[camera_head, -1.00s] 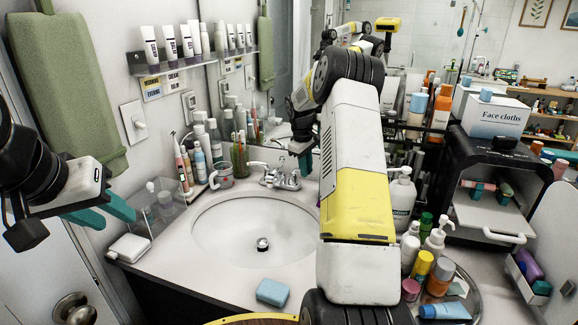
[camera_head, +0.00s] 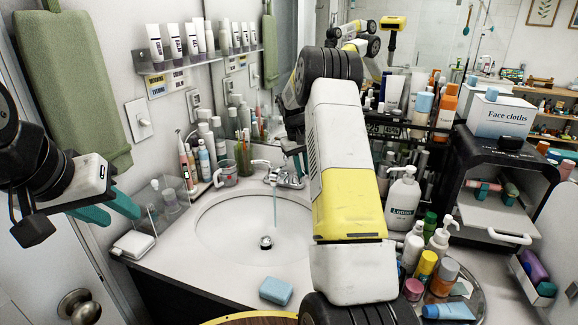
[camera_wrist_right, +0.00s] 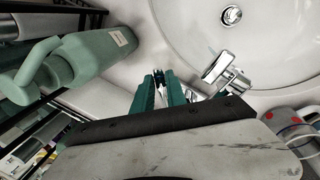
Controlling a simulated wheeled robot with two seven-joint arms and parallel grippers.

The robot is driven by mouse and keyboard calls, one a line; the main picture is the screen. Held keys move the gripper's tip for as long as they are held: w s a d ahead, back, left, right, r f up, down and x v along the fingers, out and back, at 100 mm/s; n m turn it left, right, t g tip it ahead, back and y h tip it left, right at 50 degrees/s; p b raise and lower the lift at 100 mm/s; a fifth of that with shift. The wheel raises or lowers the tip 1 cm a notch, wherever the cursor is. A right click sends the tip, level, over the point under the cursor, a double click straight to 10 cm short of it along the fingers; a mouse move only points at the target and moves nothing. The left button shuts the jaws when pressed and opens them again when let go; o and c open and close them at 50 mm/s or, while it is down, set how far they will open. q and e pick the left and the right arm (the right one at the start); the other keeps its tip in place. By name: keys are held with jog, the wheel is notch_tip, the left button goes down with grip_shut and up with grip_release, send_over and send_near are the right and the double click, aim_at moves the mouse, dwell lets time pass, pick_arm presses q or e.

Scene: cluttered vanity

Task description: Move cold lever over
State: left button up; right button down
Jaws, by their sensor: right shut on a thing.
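The chrome faucet (camera_head: 285,176) stands at the back of the white sink (camera_head: 212,245). A thin stream of water (camera_head: 275,207) falls from its spout into the basin. My right gripper (camera_head: 298,162) is at the faucet's right side, its arm hiding part of that area. In the right wrist view, the teal fingers of this gripper (camera_wrist_right: 165,92) are close together on the cold lever (camera_wrist_right: 160,92), a thin shiny piece, mostly hidden. The faucet body (camera_wrist_right: 226,74) is beside them. My left gripper (camera_head: 106,208) is open and empty, left of the sink.
A mug (camera_head: 226,173) and several bottles stand left of the faucet. A lotion bottle (camera_head: 402,200) stands right of my right arm. A blue soap bar (camera_head: 276,291) lies on the front counter. A clear box (camera_head: 163,205) is near my left gripper.

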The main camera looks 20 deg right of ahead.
jog(key=shift+a+r+m, duration=0.1)
jog(key=shift+m, duration=0.2)
jog(key=c, duration=1.3)
grip_release()
jog(key=shift+c, duration=0.2)
notch_tip(320, 180, up, 8)
jog(key=a, duration=0.1)
jog(key=shift+a+f, duration=0.2)
jog(key=shift+a, duration=0.05)
